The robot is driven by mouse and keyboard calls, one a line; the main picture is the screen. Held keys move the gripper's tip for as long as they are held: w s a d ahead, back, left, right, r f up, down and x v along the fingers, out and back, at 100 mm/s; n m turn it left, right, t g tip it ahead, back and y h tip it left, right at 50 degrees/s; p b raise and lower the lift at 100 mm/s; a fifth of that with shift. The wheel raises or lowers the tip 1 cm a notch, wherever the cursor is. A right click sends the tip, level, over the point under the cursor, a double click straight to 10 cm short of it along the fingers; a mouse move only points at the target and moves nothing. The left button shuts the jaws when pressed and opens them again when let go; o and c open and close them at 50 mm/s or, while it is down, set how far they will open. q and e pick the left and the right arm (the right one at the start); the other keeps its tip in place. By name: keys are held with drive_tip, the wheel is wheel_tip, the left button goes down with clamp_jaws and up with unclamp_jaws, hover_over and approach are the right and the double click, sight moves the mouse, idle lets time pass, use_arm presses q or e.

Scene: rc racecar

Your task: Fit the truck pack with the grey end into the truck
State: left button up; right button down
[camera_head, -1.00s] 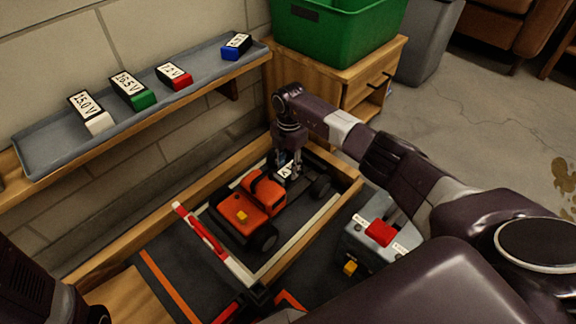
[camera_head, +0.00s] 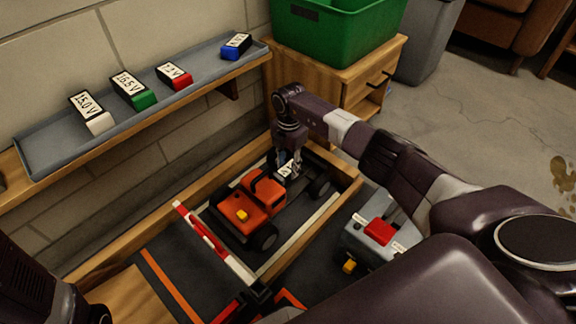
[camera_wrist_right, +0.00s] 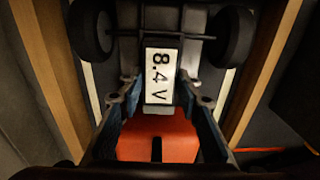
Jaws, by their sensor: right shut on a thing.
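The orange truck (camera_head: 245,207) stands in a wood-framed bay, its open bed towards the back right. My right gripper (camera_head: 289,172) points down over the bed. It is shut on a pack with a white label (camera_head: 284,170). In the right wrist view the label on the pack (camera_wrist_right: 161,76) reads "8.4 V", and the gripper's fingers (camera_wrist_right: 163,92) are on both sides of it. The pack is at the truck bed, behind the orange cab (camera_wrist_right: 158,136). My left gripper is not in view.
A grey wall shelf (camera_head: 60,140) holds packs with white, green (camera_head: 132,92), red and blue ends. A grey box with a red top (camera_head: 380,232) stands right of the bay. A green bin (camera_head: 335,38) is behind.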

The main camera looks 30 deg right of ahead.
sight(288, 168)
drive_tip(key=shift+p, duration=0.5)
idle(0.8)
drive_tip(key=shift+f+b, duration=0.9)
drive_tip(key=shift+f, duration=0.35)
drive_tip(key=c, duration=1.3)
unclamp_jaws()
wheel_tip(288, 168, up, 12)
drive_tip(key=shift+d+r, duration=0.1)
